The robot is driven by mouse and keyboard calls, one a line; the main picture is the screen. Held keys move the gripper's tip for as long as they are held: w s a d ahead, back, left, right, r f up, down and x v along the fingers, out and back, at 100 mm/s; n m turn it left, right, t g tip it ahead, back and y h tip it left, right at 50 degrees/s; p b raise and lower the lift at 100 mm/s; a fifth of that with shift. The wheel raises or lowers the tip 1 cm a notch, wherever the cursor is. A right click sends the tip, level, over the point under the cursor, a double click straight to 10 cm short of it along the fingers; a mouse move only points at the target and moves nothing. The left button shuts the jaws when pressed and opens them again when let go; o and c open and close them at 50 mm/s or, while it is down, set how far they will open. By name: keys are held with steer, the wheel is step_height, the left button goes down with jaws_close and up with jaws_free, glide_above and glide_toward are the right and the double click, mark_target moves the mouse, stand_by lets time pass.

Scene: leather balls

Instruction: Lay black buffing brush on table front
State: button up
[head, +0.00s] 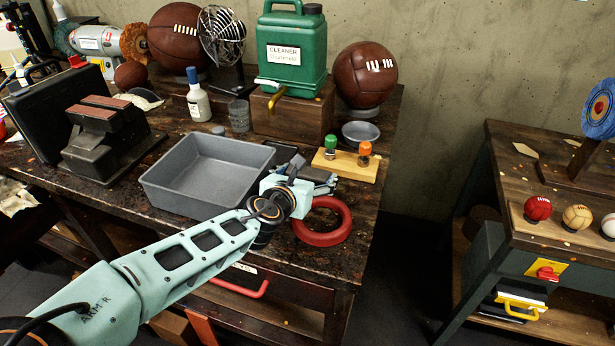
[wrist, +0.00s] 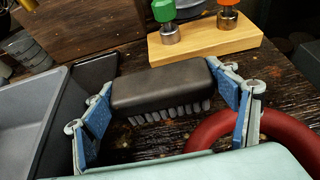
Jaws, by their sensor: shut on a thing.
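The black buffing brush (wrist: 163,91) is between the fingers of my gripper (wrist: 168,105) in the wrist view, with its pale bristles facing down. My gripper is shut on it, one blue-padded finger at each end. The brush is low over the dark wooden table (wrist: 150,138); I cannot tell whether the bristles touch it. In the head view my gripper (head: 305,182) is near the table's front right part, and it mostly hides the brush.
A grey tray (head: 165,188) stands just left of my gripper. A red ring (head: 340,230) lies right and in front. A wooden block with green and orange knobs (head: 340,170) sits behind. The front strip of table below the tray is mostly clear.

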steer(key=shift+s, duration=0.1)
steer(key=o, duration=1.2)
steer(key=shift+f, duration=0.1)
